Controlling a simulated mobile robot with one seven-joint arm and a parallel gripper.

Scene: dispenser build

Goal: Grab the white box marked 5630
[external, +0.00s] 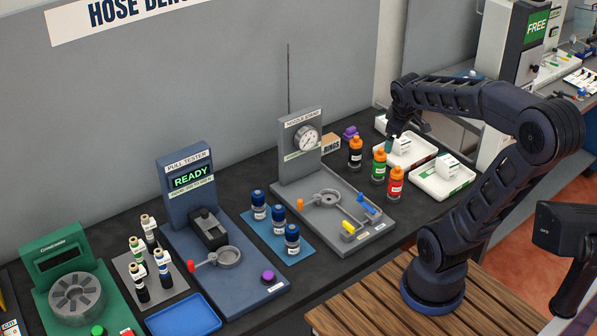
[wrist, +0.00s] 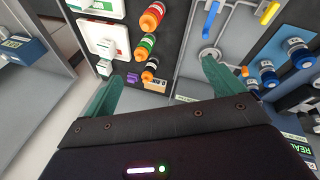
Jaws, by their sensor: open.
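Two white boxes stand in white trays at the right of the bench; their markings are too small to read, so I cannot tell which is 5630. One box (external: 402,146) is in the far tray (external: 425,155), partly behind my gripper. The other box (external: 447,166) is in the near tray (external: 430,186). Both trays also show at the upper left of the wrist view, the far tray (wrist: 84,33) below the near one (wrist: 76,3). My gripper (external: 392,142) is open above the far tray's left side. Its teal fingers (wrist: 160,76) are spread with nothing held between them.
Orange-capped bottles with black (external: 356,154), green (external: 379,166) and red (external: 396,184) bodies stand left of the trays. A purple item (external: 350,132) and a bins box (external: 331,143) lie behind them. The grey nozzle stand (external: 300,150) is further left.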

